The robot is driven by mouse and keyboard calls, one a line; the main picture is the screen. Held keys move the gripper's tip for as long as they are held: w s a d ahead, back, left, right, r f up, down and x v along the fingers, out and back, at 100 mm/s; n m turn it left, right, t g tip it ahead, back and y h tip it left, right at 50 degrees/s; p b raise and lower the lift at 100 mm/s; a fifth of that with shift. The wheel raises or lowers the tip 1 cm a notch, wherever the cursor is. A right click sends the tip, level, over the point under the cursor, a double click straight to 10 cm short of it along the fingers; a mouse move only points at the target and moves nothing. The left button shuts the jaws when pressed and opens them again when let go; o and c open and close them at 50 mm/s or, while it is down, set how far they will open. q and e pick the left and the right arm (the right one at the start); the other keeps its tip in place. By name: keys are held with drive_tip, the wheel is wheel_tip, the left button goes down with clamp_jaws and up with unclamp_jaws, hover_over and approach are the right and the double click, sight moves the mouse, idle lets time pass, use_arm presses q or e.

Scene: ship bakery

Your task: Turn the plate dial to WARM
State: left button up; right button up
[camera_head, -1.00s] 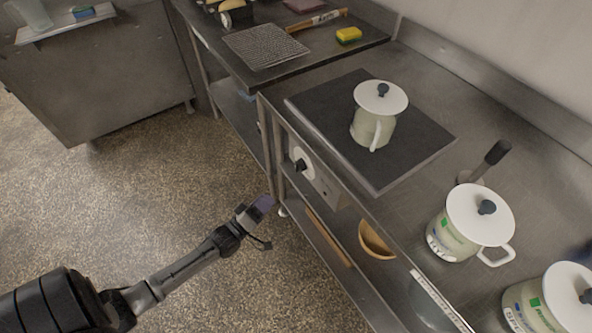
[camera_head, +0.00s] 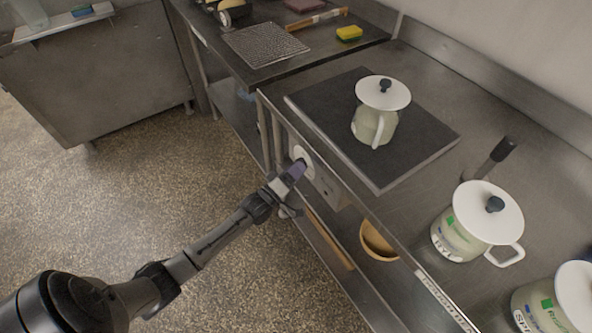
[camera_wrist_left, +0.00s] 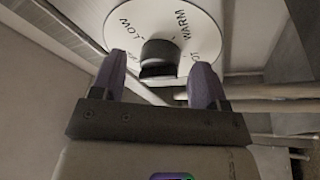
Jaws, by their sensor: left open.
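The plate dial has a white disc (camera_wrist_left: 124,32) with a dark knob (camera_wrist_left: 160,56) at its middle. In the left wrist view WARM stands at the disc's upper right, and other words are at the left and lower right, partly hidden. In the head view the disc (camera_head: 301,154) is on the front of the hot plate (camera_head: 420,150), with the knob mostly hidden by my gripper. My left gripper (camera_head: 297,172) is open. In the left wrist view its fingers (camera_wrist_left: 158,85) stand on either side just short of the knob. My right gripper does not show.
A lidded pot (camera_head: 376,122) stands on the dark plate. A wooden bowl (camera_head: 377,241) is on the shelf below. A rack (camera_head: 264,46) and sponge (camera_head: 349,34) lie on the far table.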

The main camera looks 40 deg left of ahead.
use_arm(q)
drive_tip(key=shift+w, duration=0.25)
drive_tip(key=c, duration=0.9)
